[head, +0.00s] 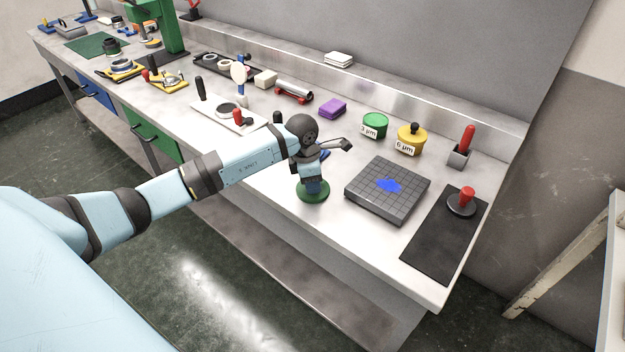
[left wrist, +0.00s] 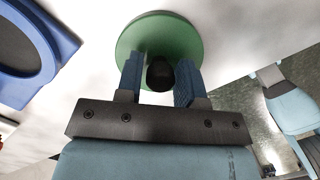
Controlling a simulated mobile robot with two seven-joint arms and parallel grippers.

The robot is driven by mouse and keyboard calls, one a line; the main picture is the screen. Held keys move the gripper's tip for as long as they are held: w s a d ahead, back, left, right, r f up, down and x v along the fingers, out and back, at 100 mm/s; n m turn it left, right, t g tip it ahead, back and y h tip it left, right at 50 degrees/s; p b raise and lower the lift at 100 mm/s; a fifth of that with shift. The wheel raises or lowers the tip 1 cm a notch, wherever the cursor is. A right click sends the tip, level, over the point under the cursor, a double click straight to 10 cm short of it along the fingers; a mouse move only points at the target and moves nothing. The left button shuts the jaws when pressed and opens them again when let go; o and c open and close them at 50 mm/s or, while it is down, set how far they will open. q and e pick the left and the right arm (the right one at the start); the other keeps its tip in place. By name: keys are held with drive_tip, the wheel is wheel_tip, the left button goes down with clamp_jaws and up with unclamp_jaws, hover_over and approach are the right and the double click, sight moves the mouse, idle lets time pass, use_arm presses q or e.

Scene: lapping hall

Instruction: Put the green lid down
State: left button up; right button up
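The green lid (head: 313,190) is a round disc low over the bench near its front edge. In the left wrist view the green lid (left wrist: 190,38) has a black knob (left wrist: 160,74) between the two blue fingers. My left gripper (head: 312,182) points down and looks shut on this knob. It also shows in the left wrist view (left wrist: 159,80). Whether the lid touches the bench top cannot be told. My right gripper is not in view. The green tin (head: 374,127), marked 3 µm, stands lidless further back.
A dark gridded plate (head: 372,203) with a blue patch lies right of the lid. Bare bench top (head: 345,160) lies between the lid and the tins.

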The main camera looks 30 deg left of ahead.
use_arm(q)
drive_tip(key=shift+o, duration=1)
drive_tip(key=shift+r, duration=0.1)
